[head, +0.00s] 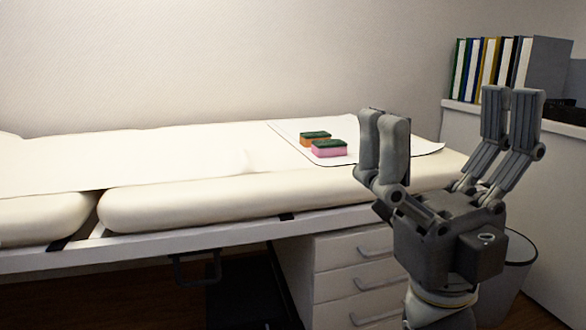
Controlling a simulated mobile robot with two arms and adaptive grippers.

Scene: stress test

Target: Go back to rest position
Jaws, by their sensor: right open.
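My right gripper (450,140) is raised at the right of the head view, fingers pointing up and spread wide apart. It is open, with nothing between its fingers. It shows in front of the right end of the padded examination couch (190,205). My left gripper is not in view.
Two sponges with dark green tops, one orange (307,139) and one pink (329,149), lie on a white sheet (285,127) on the couch. White drawers (345,252) stand below. A bin (518,250) and a counter (460,125) with several binders (500,62) are at the right.

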